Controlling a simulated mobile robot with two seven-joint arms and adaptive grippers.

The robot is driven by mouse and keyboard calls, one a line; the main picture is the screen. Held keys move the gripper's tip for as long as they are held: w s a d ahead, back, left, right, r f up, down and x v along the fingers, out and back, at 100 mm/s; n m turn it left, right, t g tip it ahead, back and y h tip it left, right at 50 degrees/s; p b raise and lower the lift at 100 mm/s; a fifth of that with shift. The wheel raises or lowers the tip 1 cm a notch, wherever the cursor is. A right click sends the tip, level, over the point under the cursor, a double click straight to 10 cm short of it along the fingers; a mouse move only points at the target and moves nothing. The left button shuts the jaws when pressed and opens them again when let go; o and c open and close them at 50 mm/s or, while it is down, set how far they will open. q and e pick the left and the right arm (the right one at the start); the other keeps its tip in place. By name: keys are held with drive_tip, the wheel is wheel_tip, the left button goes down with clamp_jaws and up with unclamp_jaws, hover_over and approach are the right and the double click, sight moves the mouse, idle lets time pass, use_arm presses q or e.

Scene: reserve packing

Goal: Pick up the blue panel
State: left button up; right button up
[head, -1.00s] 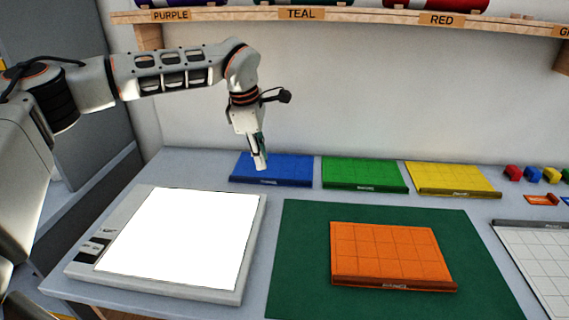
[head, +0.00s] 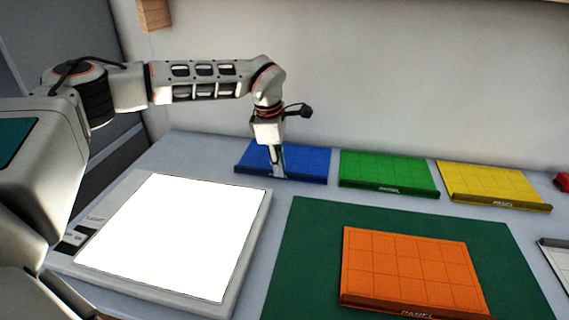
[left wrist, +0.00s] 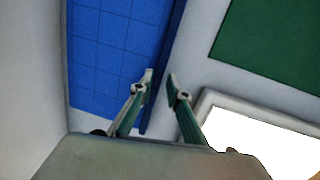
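The blue panel (head: 305,160) lies flat on the table against the back wall, left of the green panel. It shows large in the left wrist view (left wrist: 105,45), with its raised dark edge running down to the fingers. My left gripper (head: 277,165) points down at the front edge of the blue panel. In the left wrist view the left gripper's fingertips (left wrist: 160,80) are apart by a small gap, one on each side of the raised edge. I see no clear contact. My right gripper is not in view.
A green panel (head: 388,172) and a yellow panel (head: 492,182) lie to the right in the same row. An orange panel (head: 410,268) lies on a dark green mat (head: 300,262). A device with a bright white top (head: 175,240) stands front left.

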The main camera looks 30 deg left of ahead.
use_arm(q)
drive_tip(key=shift+w+f, duration=0.25)
drive_tip(key=shift+f, duration=0.75)
drive_tip(key=shift+d, duration=0.1)
clamp_jaws()
drive_tip(key=shift+r, duration=0.1)
drive_tip(key=shift+s+r, duration=0.2)
drive_tip(key=shift+r, duration=0.25)
wheel_tip(320, 180, up, 6)
hover_over(260, 223)
drive_tip(key=w, duration=0.2)
drive_tip(key=shift+s+p, duration=0.2)
drive_tip(key=shift+p, duration=0.1)
drive_tip(key=shift+s, duration=0.75)
drive_tip(key=shift+s+r, duration=0.1)
